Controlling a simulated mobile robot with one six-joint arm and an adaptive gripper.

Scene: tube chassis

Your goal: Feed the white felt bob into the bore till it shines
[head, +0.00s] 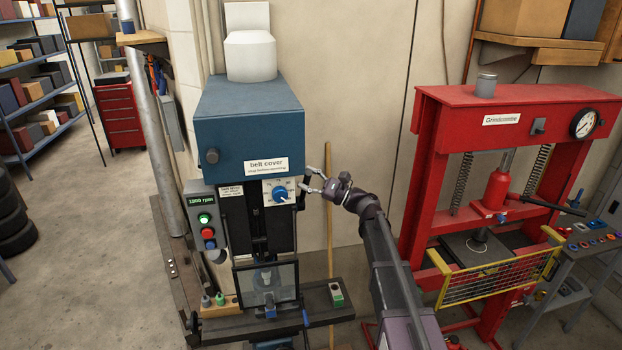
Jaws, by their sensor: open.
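A drill press with a blue belt cover (248,125) stands left of centre. My gripper (307,178) is open and empty, just right of the speed dial (279,194) with its blue knob, apart from it as far as I can tell. A clear guard (266,283) covers the spindle area above the press table (320,300). I cannot make out a white felt bob or the bore; the area behind the guard is too small and dim.
A control box (205,225) reads 1000 rpm, with a green and a red button. A red hydraulic press (490,180) with a yellow guard (500,275) stands right of my arm. A broom handle (329,230) leans behind the gripper. The floor at left is open.

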